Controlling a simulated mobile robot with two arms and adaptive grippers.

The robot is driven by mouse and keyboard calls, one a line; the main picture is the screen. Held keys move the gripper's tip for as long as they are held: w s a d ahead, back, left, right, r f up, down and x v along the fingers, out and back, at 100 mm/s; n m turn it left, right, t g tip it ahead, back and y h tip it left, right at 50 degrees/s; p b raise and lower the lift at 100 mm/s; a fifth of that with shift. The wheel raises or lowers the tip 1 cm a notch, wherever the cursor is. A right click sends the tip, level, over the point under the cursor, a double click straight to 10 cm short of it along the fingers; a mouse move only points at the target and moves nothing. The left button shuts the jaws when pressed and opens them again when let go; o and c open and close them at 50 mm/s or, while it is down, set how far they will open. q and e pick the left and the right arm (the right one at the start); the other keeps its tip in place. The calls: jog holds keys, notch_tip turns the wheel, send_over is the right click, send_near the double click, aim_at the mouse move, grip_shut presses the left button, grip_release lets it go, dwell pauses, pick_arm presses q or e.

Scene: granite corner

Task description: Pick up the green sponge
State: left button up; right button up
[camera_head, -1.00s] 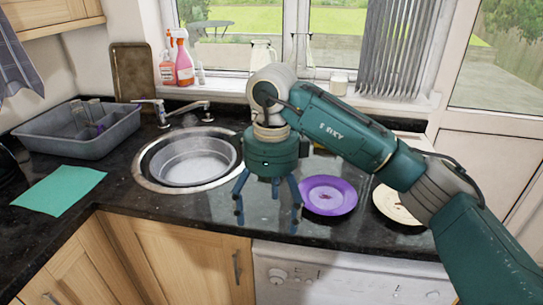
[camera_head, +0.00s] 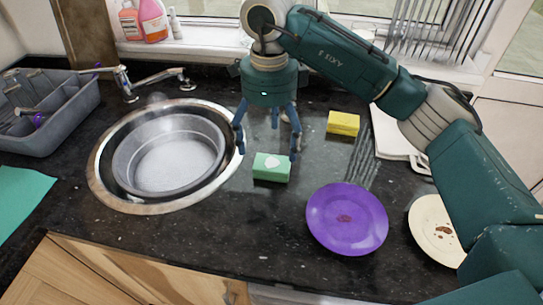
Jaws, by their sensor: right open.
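The green sponge (camera_head: 271,168) is a small block with a pale patch on top. It lies on the dark granite worktop, right of the round sink. My right gripper (camera_head: 268,140) points down above and slightly behind the sponge. Its fingers are spread open and empty, and one fingertip shows close to the sponge's right end. I cannot tell whether that finger touches it. My left gripper is not in view.
A yellow sponge (camera_head: 343,123) lies to the right. A purple plate (camera_head: 347,219) and a cream plate (camera_head: 437,229) lie in front. The sink (camera_head: 96,177) holds a metal pan (camera_head: 170,154). A grey dish rack (camera_head: 46,130) and green cloth (camera_head: 20,197) are at left.

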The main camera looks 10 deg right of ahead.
aim_at(271, 167)
jog(key=f, duration=0.2)
jog(key=shift+s+f, duration=0.25)
jog(key=shift+f, duration=0.05)
jog(key=shift+f+p, duration=0.3)
jog(key=shift+f, duration=0.1)
notch_tip(271, 167, down, 5)
jog(key=shift+d+r+p, duration=0.1)
jog(key=shift+d+p, duration=0.05)
jog(key=shift+p, duration=0.9)
jog(key=shift+f, duration=0.4)
jog(key=shift+c, duration=0.8)
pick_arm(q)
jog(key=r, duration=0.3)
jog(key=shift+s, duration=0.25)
pick_arm(e)
jog(key=c, duration=1)
jog(key=shift+o, duration=0.2)
